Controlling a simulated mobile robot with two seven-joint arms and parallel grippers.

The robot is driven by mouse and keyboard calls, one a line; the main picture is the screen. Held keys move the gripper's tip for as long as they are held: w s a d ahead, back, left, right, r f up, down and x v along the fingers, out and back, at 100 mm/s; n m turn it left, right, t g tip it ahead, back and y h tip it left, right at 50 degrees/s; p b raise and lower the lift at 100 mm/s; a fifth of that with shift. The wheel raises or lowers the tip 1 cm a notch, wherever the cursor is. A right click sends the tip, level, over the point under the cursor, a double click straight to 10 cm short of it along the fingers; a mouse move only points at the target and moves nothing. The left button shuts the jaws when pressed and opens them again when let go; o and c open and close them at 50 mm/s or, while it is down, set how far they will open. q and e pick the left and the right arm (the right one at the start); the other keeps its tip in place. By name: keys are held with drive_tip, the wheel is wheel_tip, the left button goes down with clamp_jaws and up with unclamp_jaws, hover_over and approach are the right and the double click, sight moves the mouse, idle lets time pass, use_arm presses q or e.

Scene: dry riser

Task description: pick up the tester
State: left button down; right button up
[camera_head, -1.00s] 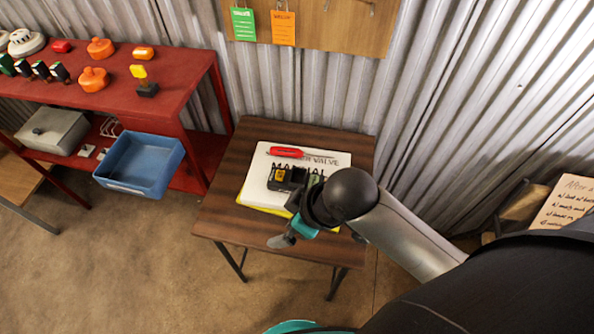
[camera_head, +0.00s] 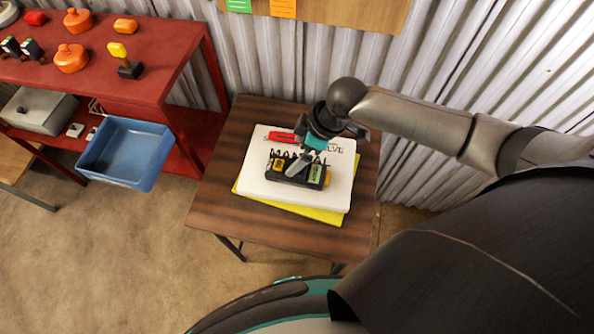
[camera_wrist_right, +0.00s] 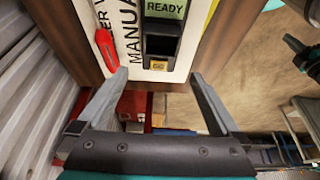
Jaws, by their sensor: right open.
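The tester (camera_head: 297,171) looks like a black device with a yellow part at one end and a green label at the other. It lies on a white manual (camera_head: 255,185) on the small wooden table. In the right wrist view the tester (camera_wrist_right: 161,42) shows its green READY label and yellow part. My right gripper (camera_head: 299,166) is over the tester and hides part of it in the head view. In the wrist view its open fingers (camera_wrist_right: 157,78) are spread wide, with the tester ahead between them and nothing held.
A yellow item (camera_head: 330,216) lies under the manual. A red bench (camera_head: 170,55) with a blue bin (camera_head: 148,180) stands left. A corrugated wall is behind.

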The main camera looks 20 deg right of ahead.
sight(283, 165)
drive_tip(key=x, duration=0.3)
drive_tip(key=shift+w+a+f+b, duration=0.1)
drive_tip(key=shift+a+f+b, duration=0.05)
drive_tip(key=shift+f+b, duration=0.2)
drive_tip(key=shift+b+x, duration=0.85)
drive_tip(key=shift+x, duration=1.8)
drive_tip(key=shift+w+a, duration=0.1)
drive_tip(key=shift+a, duration=0.1)
drive_tip(key=shift+r, duration=0.1)
drive_tip(key=c, duration=1.4)
drive_tip(key=shift+c, duration=0.4)
drive_tip(key=shift+r, duration=0.15)
